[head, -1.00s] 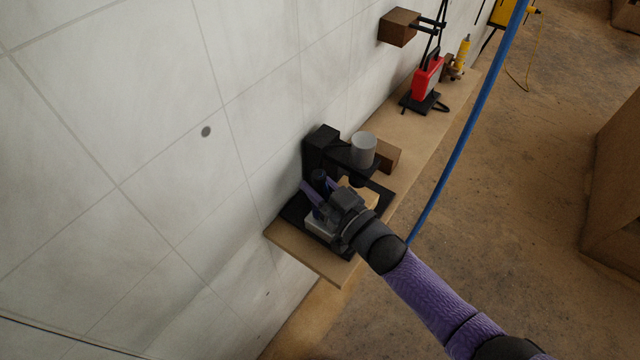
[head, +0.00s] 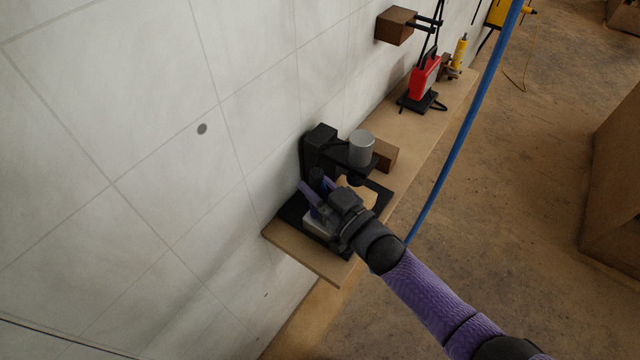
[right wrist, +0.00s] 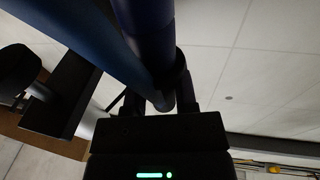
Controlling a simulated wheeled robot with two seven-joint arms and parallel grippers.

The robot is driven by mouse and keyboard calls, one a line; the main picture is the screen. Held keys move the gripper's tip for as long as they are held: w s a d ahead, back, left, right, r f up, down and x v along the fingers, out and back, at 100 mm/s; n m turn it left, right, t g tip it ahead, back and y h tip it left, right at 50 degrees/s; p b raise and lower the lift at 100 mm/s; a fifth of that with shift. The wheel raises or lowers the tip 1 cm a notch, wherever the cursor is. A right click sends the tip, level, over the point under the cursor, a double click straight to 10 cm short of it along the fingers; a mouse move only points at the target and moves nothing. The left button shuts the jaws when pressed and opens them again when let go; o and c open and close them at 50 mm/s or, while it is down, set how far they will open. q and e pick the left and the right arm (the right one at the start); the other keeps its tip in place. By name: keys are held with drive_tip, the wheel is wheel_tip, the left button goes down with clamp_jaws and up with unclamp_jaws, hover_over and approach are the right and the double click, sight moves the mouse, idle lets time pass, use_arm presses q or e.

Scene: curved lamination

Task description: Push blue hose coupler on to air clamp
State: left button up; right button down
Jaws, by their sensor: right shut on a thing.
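The air clamp (head: 318,148) is a black upright unit with a grey cylinder (head: 361,148) on its arm, standing on a black base at the near end of the wooden shelf. My right gripper (head: 316,193) is over the near part of that base, shut on a dark blue upright piece (head: 316,178), which looks like the hose coupler. In the right wrist view, the dark blue piece (right wrist: 150,35) rises between the fingers (right wrist: 172,98). Whether it touches the clamp's fitting is hidden. My left gripper is out of view.
A blue hose (head: 465,125) hangs down right of the shelf and passes behind my right arm. Further along the wooden shelf (head: 415,160) are a wooden block (head: 387,158), a red tool (head: 424,78) and a yellow bottle-like item (head: 459,52). A pale wall borders the left.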

drive_tip(key=shift+c, duration=1.6)
unclamp_jaws()
drive_tip(key=shift+a+f, duration=0.15)
drive_tip(key=shift+f, duration=0.05)
drive_tip(key=shift+s, duration=0.1)
drive_tip(key=shift+f, duration=0.1)
